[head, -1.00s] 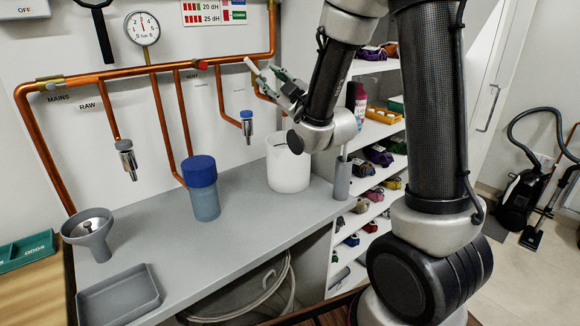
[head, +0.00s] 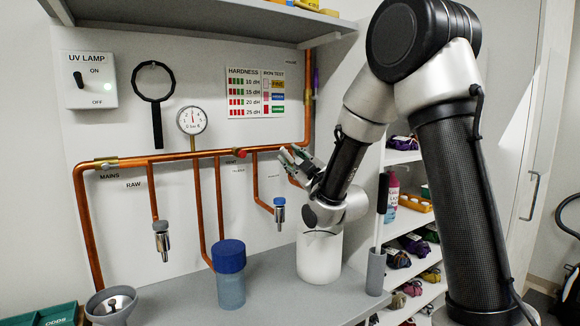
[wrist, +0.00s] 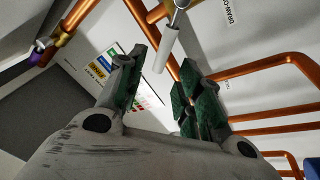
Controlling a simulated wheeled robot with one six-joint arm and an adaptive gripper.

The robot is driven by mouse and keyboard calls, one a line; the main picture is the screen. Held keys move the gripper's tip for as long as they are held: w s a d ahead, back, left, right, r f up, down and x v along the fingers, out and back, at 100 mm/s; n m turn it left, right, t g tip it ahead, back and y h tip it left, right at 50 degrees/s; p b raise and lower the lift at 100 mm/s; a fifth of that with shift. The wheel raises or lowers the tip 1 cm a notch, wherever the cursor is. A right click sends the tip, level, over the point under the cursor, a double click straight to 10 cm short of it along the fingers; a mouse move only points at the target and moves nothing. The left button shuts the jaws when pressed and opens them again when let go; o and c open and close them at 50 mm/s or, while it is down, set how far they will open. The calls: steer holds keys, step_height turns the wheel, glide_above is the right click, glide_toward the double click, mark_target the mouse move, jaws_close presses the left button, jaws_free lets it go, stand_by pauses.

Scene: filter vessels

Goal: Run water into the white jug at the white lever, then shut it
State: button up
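The white jug (head: 320,258) stands upright on the grey counter, below my gripper and partly hidden by my wrist. I cannot see into it, so its water level is not visible. My gripper (head: 298,162) is raised close to the pipes at the right of the wall. In the wrist view its green-padded fingers (wrist: 158,90) are spread apart with nothing held. The white lever (wrist: 166,48) hangs from a metal fitting on a copper pipe, in line with the gap between the fingertips. I cannot tell whether it touches either finger.
A blue-lidded container (head: 230,275) stands left of the jug. A blue-topped tap (head: 279,212) and another tap (head: 161,240) hang from the copper pipes. A grey holder (head: 376,270) with a dark-handled tool stands right of the jug. A funnel (head: 111,305) is at the front left.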

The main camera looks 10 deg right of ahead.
mark_target(285, 152)
steer(key=x, duration=0.5)
steer(key=shift+w, duration=0.25)
jaws_close()
